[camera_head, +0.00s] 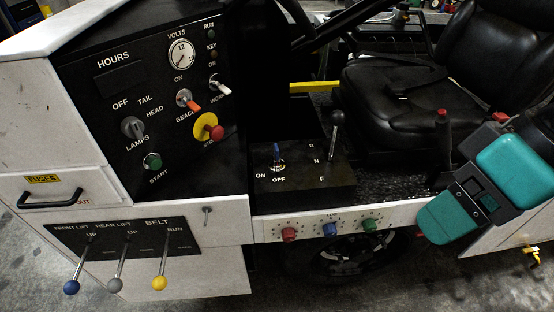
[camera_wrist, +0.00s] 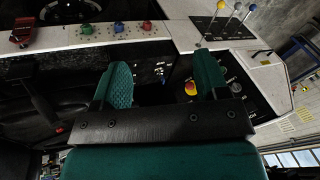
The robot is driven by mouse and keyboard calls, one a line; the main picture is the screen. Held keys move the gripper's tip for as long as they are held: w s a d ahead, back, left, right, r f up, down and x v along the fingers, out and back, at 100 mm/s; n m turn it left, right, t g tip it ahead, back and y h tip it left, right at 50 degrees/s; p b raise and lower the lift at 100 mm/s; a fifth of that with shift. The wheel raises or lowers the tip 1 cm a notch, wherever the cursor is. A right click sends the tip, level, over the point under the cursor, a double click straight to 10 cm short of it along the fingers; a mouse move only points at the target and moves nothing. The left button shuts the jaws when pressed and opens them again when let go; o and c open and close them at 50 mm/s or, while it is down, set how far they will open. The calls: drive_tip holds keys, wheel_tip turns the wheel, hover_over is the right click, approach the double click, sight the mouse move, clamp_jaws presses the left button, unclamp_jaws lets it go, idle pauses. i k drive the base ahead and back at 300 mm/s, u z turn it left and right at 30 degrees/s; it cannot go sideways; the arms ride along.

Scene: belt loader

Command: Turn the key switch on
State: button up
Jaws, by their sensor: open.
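The key switch (camera_head: 278,157), a small silver barrel with a blue upright handle, sits on a low black box (camera_head: 305,183) in the head view. It is labelled ON at its left and OFF below. I cannot tell its setting for sure. My gripper (camera_head: 445,220), with teal fingers, is to the right of the box, apart from it and in front of the seat side. In the wrist view my open gripper (camera_wrist: 163,76) has nothing between its fingers. The dark box lies beyond them there, and the key cannot be made out clearly.
A black lever (camera_head: 337,130) rises beside the key. The control panel (camera_head: 150,90) with a red-and-yellow stop button (camera_head: 209,127) stands at left. Red, blue and green knobs (camera_head: 330,229) line the white ledge below. A seat (camera_head: 400,85) is behind; a red-topped lever (camera_head: 443,135) stands near my gripper.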

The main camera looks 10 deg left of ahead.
sight(278, 165)
drive_tip(key=u, duration=0.05)
drive_tip(key=k, duration=0.5)
drive_tip(key=z, duration=1.05)
drive_tip(key=i, duration=0.85)
drive_tip(key=u, duration=2.1)
